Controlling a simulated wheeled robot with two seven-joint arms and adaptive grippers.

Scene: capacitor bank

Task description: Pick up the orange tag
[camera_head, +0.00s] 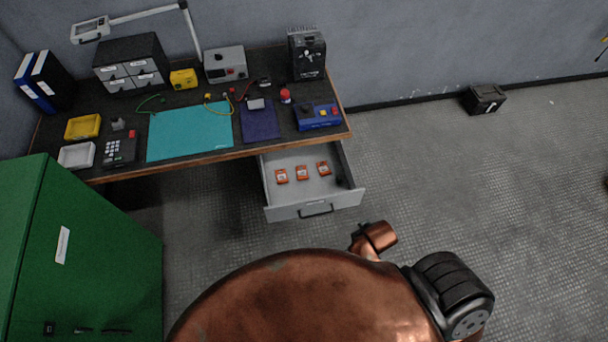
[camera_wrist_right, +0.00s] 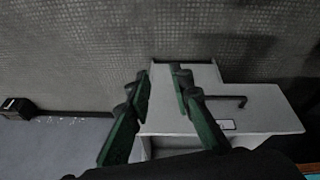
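Three small orange tags lie in a row in the open grey drawer (camera_head: 290,211) under the workbench in the head view: a left one (camera_head: 281,176), a middle one (camera_head: 302,173) and a right one (camera_head: 323,168). My right gripper (camera_wrist_right: 163,76) shows in the right wrist view with its two green-padded fingers apart and nothing between them. Beyond the fingers is a pale panel (camera_wrist_right: 260,112) with a dark bar handle. No tag is visible in that view. My left gripper is not in view.
The workbench (camera_head: 240,151) holds a teal mat (camera_head: 190,132), a blue device (camera_head: 317,117) and several other items. A green cabinet (camera_head: 110,240) stands at the front left. A black box (camera_head: 484,99) sits by the wall. The floor right of the drawer is clear.

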